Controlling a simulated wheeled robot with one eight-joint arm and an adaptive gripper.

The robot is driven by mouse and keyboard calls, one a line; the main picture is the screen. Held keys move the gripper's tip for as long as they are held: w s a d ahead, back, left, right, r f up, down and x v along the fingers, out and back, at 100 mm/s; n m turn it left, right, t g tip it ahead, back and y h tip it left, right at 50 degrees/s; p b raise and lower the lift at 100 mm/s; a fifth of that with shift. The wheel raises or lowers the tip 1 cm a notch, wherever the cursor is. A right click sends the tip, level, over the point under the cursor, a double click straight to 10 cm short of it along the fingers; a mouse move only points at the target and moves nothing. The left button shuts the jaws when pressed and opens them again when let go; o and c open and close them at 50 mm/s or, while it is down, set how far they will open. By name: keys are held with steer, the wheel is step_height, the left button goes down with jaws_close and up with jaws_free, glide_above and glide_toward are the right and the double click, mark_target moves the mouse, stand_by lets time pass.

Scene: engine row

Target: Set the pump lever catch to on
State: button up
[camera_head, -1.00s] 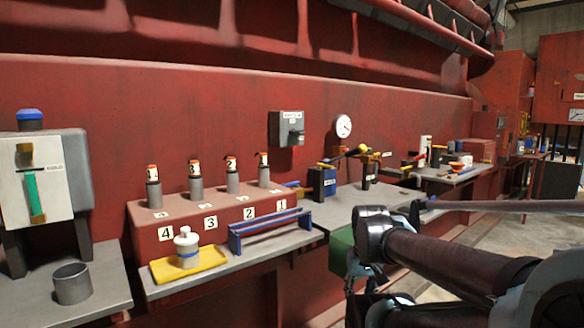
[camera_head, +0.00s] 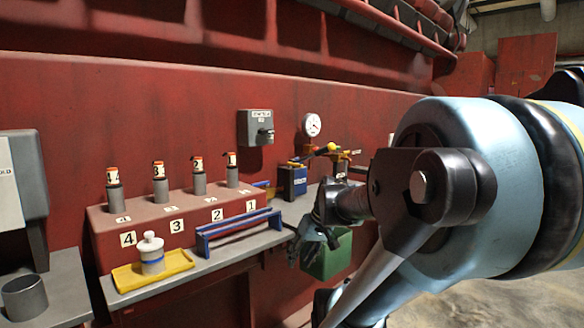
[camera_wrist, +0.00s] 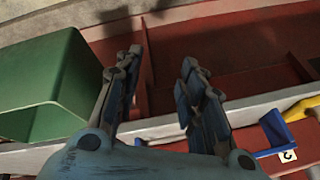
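The pump lever (camera_head: 322,151), a bar with a yellow knob, shows in the head view above the bench, below the round gauge. A dark bracket (camera_head: 341,166) stands beside it. The lever's catch and its setting are too small to make out. My gripper (camera_head: 312,240) is in front of the bench edge, lower than the lever and apart from it. In the wrist view my gripper (camera_wrist: 160,65) has its two fingers spread with nothing between them. The pump lever cannot be made out in the wrist view.
A green bin (camera_head: 327,258) is close to my gripper; it also shows in the wrist view (camera_wrist: 45,85). A blue rail rack (camera_head: 236,228), yellow tray (camera_head: 128,279) and blue box (camera_head: 293,181) are on the bench. A grey switch box (camera_head: 256,127) is on the red wall.

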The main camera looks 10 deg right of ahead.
steer(key=w+a+r+n+t+y, duration=0.1)
steer(key=w+r+y, duration=0.1)
steer(key=w+r, duration=0.3)
steer(key=w+r+n+t+y, duration=0.1)
steer(key=w+r+t, duration=0.1)
steer(key=w, duration=0.5)
steer(key=n+t+y, duration=0.3)
steer(key=t+y, duration=0.1)
steer(key=t, duration=0.4)
glide_toward(295, 165)
steer(key=x, duration=0.9)
steer(key=d+x, duration=0.1)
steer(key=x, duration=0.3)
steer(key=shift+w+a+r, duration=0.1)
steer(key=shift+w+a, duration=0.1)
steer(key=shift+w, duration=0.35)
jaws_close()
